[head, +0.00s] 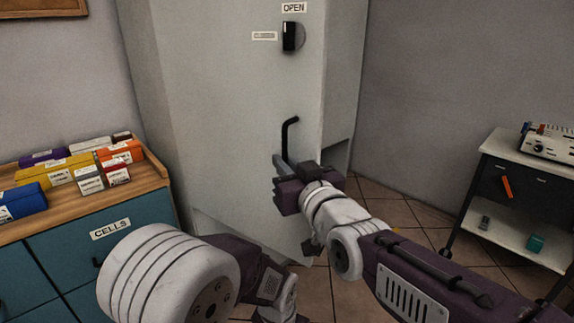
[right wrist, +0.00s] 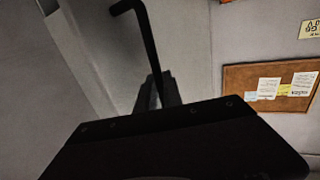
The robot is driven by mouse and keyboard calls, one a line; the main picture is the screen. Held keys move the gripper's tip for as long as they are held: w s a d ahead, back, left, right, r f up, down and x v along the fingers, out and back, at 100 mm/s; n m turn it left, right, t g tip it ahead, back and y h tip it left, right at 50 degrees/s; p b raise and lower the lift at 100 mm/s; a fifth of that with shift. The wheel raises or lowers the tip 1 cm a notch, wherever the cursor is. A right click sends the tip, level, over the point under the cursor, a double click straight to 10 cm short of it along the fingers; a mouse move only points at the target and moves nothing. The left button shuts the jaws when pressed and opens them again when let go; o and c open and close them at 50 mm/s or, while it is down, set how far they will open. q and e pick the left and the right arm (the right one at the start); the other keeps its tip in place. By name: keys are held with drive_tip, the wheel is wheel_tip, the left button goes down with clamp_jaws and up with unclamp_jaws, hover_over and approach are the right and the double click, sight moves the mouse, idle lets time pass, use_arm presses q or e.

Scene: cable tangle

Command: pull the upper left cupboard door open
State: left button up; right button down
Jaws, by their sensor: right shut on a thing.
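The tall pale grey cupboard door (head: 225,110) fills the middle of the head view. Its black bent bar handle (head: 288,132) is near its right edge and also shows in the right wrist view (right wrist: 146,38). My right gripper (head: 284,168) is shut on the lower part of this handle; its fingers show around the bar in the right wrist view (right wrist: 157,93). A black turn knob (head: 289,37) above the handle stands upright, toward the label OPEN (head: 294,7). I cannot tell whether the door is ajar. My left arm shows at the bottom, but its gripper does not.
A wooden-topped teal cabinet (head: 120,245) with several coloured boxes stands at the left. A white cart (head: 520,157) with an instrument stands at the right. A corkboard (right wrist: 238,90) hangs on the wall.

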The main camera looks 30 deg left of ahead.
use_arm(q)
drive_tip(key=shift+s, duration=0.35)
use_arm(e)
drive_tip(key=shift+s+a+r, duration=0.1)
drive_tip(key=shift+s+r, duration=0.05)
drive_tip(key=shift+s, duration=0.2)
drive_tip(key=c, duration=1.6)
unclamp_jaws()
drive_tip(key=shift+o, duration=0.5)
drive_tip(key=shift+a, duration=0.1)
use_arm(q)
drive_tip(key=shift+a, duration=0.1)
drive_tip(key=shift+r, duration=0.25)
use_arm(e)
drive_tip(key=v, duration=0.9)
